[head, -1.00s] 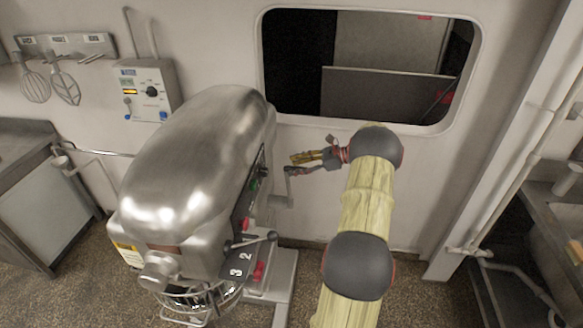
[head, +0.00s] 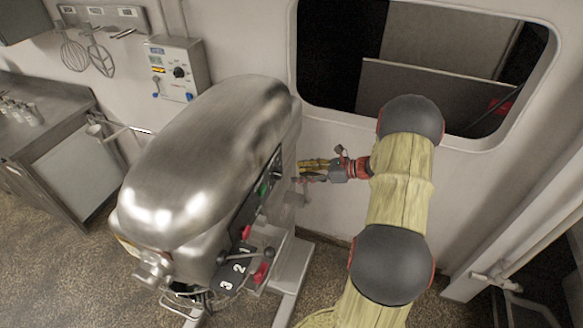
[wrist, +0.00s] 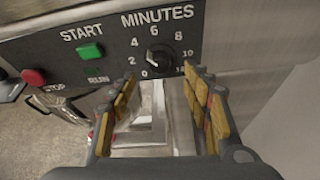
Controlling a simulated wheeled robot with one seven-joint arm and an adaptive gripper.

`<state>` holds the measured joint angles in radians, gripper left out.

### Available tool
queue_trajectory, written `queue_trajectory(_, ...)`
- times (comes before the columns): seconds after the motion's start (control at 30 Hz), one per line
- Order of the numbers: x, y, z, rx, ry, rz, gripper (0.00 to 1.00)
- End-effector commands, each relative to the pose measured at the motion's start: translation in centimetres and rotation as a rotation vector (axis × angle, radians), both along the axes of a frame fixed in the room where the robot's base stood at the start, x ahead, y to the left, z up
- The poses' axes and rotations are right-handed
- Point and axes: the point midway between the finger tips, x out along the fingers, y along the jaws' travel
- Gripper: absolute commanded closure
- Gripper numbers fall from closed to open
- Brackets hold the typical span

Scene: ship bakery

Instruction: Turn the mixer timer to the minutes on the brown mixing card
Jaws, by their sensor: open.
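The steel mixer (head: 195,165) stands at the centre of the head view. Its dark control panel fills the top of the wrist view, with the round black timer knob (wrist: 158,60) under the word MINUTES and numbers around it. A small pale mark shows on the knob's lower left, but I cannot tell its exact reading. My gripper (wrist: 164,82) is open and empty, its yellow-padded fingers just below and either side of the knob, apart from it as far as I can see. In the head view my gripper (head: 303,170) is at the panel's right. No brown mixing card shows.
The green START button (wrist: 90,52) and red STOP button (wrist: 33,77) sit left of the knob. A speed lever (head: 245,254) juts from the mixer's side. A wall control box (head: 178,70), hanging whisks (head: 100,58) and a steel counter (head: 50,120) are at left.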

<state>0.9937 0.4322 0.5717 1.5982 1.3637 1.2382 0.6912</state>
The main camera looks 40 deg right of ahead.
Motion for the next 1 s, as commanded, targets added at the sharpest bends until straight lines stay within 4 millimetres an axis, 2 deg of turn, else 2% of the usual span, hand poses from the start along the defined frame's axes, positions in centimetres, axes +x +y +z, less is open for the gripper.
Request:
queue_trajectory(0.5, 5.1, 3.4, -2.6, 0.000, 0.001, 0.002, 0.51)
queue_trajectory(0.9, 5.9, 3.9, -3.0, 0.000, 0.000, 0.000, 0.51)
queue_trajectory(1.0, 5.9, 3.9, -3.0, -0.001, 0.001, 0.000, 0.55)
